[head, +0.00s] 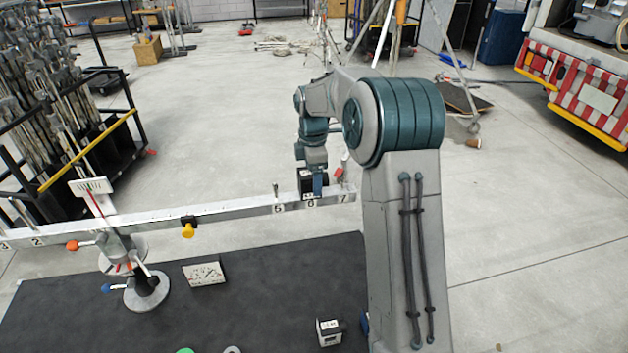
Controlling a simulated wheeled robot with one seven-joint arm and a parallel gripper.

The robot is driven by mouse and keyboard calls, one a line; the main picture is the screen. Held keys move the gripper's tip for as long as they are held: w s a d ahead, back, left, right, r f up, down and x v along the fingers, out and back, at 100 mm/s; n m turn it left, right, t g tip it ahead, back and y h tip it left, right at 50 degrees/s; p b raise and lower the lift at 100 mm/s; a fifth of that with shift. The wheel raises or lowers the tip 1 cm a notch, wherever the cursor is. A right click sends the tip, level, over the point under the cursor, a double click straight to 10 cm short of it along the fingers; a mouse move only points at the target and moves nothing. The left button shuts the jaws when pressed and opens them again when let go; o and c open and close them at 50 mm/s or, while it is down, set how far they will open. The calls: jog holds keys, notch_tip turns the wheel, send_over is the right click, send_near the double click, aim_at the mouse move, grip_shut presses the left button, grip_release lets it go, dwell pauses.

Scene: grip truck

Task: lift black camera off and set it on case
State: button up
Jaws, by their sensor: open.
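A small dark block (307,187), which looks like the black camera, sits on the long pale beam (235,211) near the numbers 6 and 7. My gripper (313,190) points down at this block, with its jaws open. The fingers and block overlap in the picture, so I cannot tell whether they touch. A wide dark flat top (260,285) fills the foreground below the beam; it may be the case. A small black-and-white boxy item (328,331) stands on it near my arm.
A round-based stand (147,291) with orange and blue knobs supports the beam. A yellow weight (188,228) hangs below it. A white card (204,274) lies on the dark top. A rack of stands (60,115) is at left, with a striped truck bumper (580,90) at right.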

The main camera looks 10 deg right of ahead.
jog(key=shift+f, duration=1.35)
jog(key=c, duration=1.2)
jog(key=o, duration=0.4)
jog(key=shift+c, duration=1.2)
jog(key=shift+r+p, duration=1.05)
jog(key=shift+r, duration=0.3)
jog(key=shift+r+p, duration=1.75)
jog(key=shift+r, duration=0.75)
